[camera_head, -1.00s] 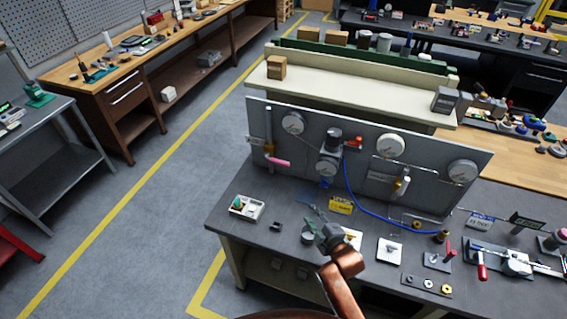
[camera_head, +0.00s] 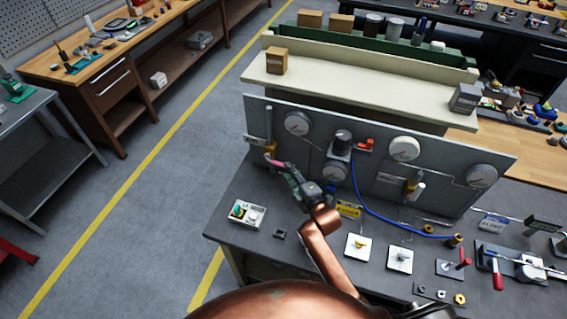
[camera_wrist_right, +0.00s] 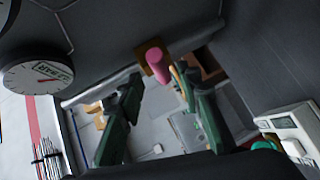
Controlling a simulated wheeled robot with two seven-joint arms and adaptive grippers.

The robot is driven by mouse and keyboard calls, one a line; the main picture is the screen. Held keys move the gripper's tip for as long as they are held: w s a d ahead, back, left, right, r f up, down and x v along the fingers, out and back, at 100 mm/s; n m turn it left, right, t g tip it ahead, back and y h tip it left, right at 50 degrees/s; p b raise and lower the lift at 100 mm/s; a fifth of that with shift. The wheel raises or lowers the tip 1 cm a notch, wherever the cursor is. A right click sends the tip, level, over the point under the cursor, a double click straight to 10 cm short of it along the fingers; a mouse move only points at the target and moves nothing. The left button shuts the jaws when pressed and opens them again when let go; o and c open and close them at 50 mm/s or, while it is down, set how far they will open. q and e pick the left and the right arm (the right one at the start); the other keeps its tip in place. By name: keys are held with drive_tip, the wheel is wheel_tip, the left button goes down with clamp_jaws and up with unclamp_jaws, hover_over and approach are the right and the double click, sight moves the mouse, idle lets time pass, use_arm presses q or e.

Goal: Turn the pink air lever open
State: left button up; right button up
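The pink air lever (camera_head: 276,163) sits on the brass valve at the left end of the grey panel, below a vertical pipe. My right gripper (camera_head: 287,172) is at the lever's right, very near its free end. In the right wrist view the pink lever's rounded end (camera_wrist_right: 156,62) shows between the two dark green fingertips of the right gripper (camera_wrist_right: 159,78), which are spread apart. The right finger looks close to the lever; I cannot tell whether it touches. My left gripper is not in view.
Gauges (camera_head: 297,123) and a regulator (camera_head: 341,145) are on the panel close to my right arm. A blue hose (camera_head: 367,204) runs to the right. A small white tray (camera_head: 246,214) stands at the bench's left front. Mounted parts (camera_head: 400,259) fill the right front.

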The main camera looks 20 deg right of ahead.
sight(278, 162)
drive_tip(key=x, duration=0.4)
drive_tip(key=shift+d, duration=0.25)
drive_tip(key=shift+w+f, duration=0.15)
drive_tip(key=shift+w, duration=0.2)
drive_tip(key=shift+w+a, duration=0.1)
drive_tip(key=shift+w, duration=0.05)
drive_tip(key=c, duration=0.8)
clamp_jaws()
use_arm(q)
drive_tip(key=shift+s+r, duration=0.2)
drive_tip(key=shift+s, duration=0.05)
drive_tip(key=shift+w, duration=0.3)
